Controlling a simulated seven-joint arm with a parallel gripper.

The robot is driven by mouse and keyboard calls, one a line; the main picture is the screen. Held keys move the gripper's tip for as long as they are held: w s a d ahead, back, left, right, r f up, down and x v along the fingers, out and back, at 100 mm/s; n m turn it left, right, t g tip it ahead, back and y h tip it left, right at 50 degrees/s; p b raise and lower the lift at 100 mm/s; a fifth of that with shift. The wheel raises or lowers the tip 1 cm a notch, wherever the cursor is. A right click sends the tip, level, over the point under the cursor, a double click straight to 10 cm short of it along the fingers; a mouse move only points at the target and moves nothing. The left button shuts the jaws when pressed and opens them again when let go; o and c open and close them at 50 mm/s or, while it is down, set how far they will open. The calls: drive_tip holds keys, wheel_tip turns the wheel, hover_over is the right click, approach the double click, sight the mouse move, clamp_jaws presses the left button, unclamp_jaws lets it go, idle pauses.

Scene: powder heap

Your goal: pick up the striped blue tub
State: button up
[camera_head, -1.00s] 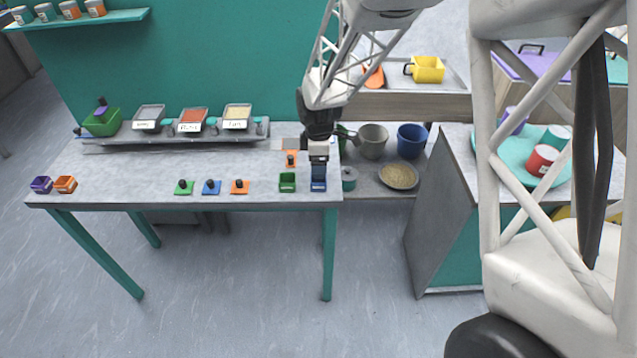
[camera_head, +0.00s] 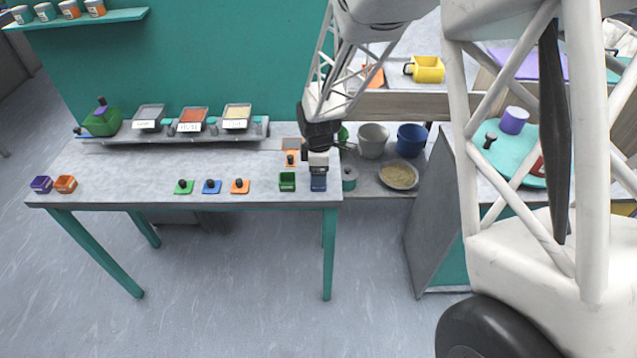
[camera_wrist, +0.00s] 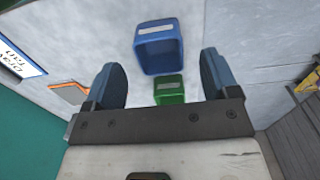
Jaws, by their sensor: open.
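The fingers are wide apart and empty. The tub is not between the fingertips at their level; it lies beyond them. A green tub (camera_head: 287,181) stands beside it on the left, also in the wrist view (camera_wrist: 169,90).
Several small lids with knobs, such as the orange lid (camera_head: 240,186), lie left of the tubs on the table (camera_head: 120,170). Trays of powder, one red (camera_head: 191,118), stand on a rack behind. The table's right edge is close to the blue tub.

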drive_tip(key=shift+f, duration=1.95)
drive_tip(key=c, duration=1)
drive_tip(key=shift+r, duration=0.15)
drive_tip(key=shift+r, duration=1.4)
drive_tip(key=shift+s+r, duration=0.25)
drive_tip(key=shift+r, duration=0.05)
drive_tip(key=s+d, duration=0.1)
drive_tip(key=s, duration=0.4)
drive_tip(key=s+d+r, duration=0.1)
drive_tip(key=s, duration=0.4)
drive_tip(key=s+d, duration=0.2)
drive_tip(key=s, duration=0.3)
drive_tip(key=shift+r, duration=0.15)
